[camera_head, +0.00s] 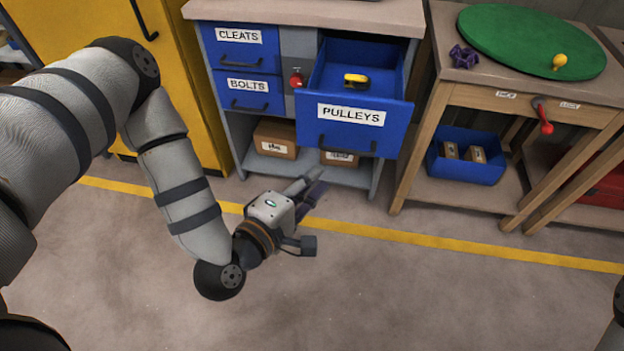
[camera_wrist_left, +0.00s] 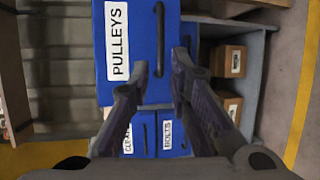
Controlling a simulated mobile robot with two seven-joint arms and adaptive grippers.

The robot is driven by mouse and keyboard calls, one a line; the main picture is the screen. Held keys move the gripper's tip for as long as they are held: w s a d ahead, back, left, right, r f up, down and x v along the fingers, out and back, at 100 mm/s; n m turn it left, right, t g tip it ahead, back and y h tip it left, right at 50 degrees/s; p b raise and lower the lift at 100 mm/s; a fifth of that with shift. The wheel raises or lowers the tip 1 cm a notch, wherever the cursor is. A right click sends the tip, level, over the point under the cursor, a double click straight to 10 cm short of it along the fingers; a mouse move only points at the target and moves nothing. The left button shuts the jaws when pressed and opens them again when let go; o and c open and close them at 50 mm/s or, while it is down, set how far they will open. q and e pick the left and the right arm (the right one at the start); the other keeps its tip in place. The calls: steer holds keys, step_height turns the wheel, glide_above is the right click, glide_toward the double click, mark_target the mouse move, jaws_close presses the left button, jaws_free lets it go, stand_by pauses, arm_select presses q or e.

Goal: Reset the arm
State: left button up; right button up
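My left arm comes in from the left. Its gripper (camera_head: 308,190) hangs over the floor in front of the cabinet, below the PULLEYS drawer. In the left wrist view the two fingers (camera_wrist_left: 160,72) stand apart with a gap, empty, facing the blue PULLEYS drawer front (camera_wrist_left: 136,40). The fingers look clear of the drawer handle (camera_wrist_left: 159,38). In the head view the PULLEYS drawer (camera_head: 352,125) is pulled out, with a yellow and black pulley (camera_head: 356,80) lying inside. My right gripper is out of view.
The CLEATS (camera_head: 240,38) and BOLTS (camera_head: 247,88) drawers are shut. Cardboard boxes (camera_head: 275,138) sit on the cabinet's lower shelf. A workbench (camera_head: 480,90) with a green disc (camera_head: 530,42) stands right. A yellow cabinet (camera_head: 190,90) stands left. The front floor is clear.

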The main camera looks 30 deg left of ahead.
arm_select(q)
steer(key=s+d+f+m+g+h+p, duration=0.1)
steer(key=s+f+m+g+p, duration=0.15)
steer(key=s, duration=0.25)
steer(key=s+d+f+m+g+p, duration=0.1)
steer(key=s+d+f+m+g, duration=0.1)
steer(key=s+m+g, duration=0.3)
steer(key=s+d+f+m+g+h+p, duration=0.1)
steer(key=s+f+m+g+p, duration=0.1)
steer(key=s, duration=0.4)
steer(key=s+a+r+m+g+y+p, duration=0.1)
steer(key=s+a+m+g, duration=0.3)
steer(key=s, duration=0.6)
steer(key=s+a+r+m+g+y+p, duration=0.1)
steer(key=s+a+m+g+y+p, duration=0.1)
steer(key=s, duration=0.8)
steer(key=a+m+g+y, duration=0.1)
steer(key=a+g, duration=0.1)
steer(key=shift+a+r+m+g, duration=0.15)
steer(key=shift+a+m+g, duration=0.2)
steer(key=shift+a, duration=0.05)
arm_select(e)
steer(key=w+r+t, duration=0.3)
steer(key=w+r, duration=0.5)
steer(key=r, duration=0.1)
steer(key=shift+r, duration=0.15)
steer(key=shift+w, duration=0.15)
